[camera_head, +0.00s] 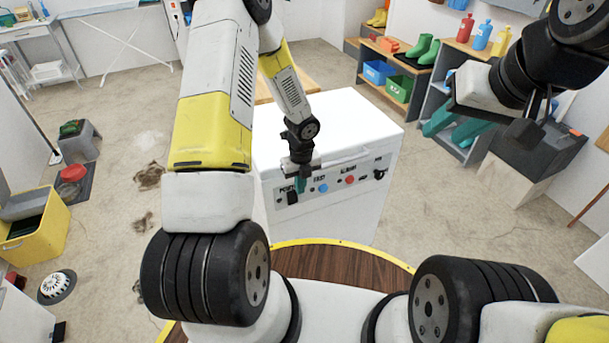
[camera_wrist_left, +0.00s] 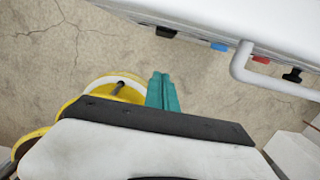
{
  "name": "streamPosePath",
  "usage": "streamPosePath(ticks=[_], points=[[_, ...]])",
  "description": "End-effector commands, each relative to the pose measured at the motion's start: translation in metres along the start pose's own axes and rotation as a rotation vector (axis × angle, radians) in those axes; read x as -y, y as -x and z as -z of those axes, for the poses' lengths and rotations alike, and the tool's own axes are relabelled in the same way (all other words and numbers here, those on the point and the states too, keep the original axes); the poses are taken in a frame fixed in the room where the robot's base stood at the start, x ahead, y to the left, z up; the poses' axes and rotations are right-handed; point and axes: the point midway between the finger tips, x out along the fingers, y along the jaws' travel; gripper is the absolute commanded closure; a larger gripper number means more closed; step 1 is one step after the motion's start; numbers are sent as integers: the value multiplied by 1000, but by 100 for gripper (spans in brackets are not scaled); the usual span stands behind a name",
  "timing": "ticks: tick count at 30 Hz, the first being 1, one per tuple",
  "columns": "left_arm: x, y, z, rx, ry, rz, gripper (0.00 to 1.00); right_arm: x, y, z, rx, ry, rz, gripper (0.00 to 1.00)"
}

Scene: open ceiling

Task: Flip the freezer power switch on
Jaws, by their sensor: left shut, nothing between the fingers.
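The freezer (camera_head: 335,128) is a white chest with a control panel on its front face. The black power switch (camera_head: 292,198) is at the panel's left end, under a label that is hard to read; its on or off position is too small to tell. The left wrist view also shows the power switch (camera_wrist_left: 166,32) at the top, seen from above. My left gripper (camera_head: 301,186) is shut and empty, right beside the switch and partly covering it. Its teal fingertips (camera_wrist_left: 162,78) show no clear contact. My right gripper (camera_head: 448,129) is open and empty, right of the freezer.
The panel also has a blue button (camera_head: 323,188), a red button (camera_head: 350,180) and a black knob (camera_head: 380,174). A white bar handle (camera_wrist_left: 240,66) sticks out above the panel. Shelves with boots (camera_head: 424,50) and a dark box (camera_head: 530,150) stand at right.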

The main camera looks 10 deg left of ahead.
Motion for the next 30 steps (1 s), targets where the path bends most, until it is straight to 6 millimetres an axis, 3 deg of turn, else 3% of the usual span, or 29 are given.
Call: streamPosePath(ticks=[8, 20, 24, 30], points=[[0, -19, 1, -1, -2, -2, 100, 0, 0, 0, 0, 0, 0, 64], [0, -103, 1, -1, -1, -3, 100, 0, 0, 0, 0, 0, 0, 64], [-1, -106, -23, 1, 9, 1, 100, 0, 0, 0, 0, 0, 0, 64], [0, -109, -37, 1, 4, 0, 100, 0, 0, 0, 0, 0, 0, 64]])
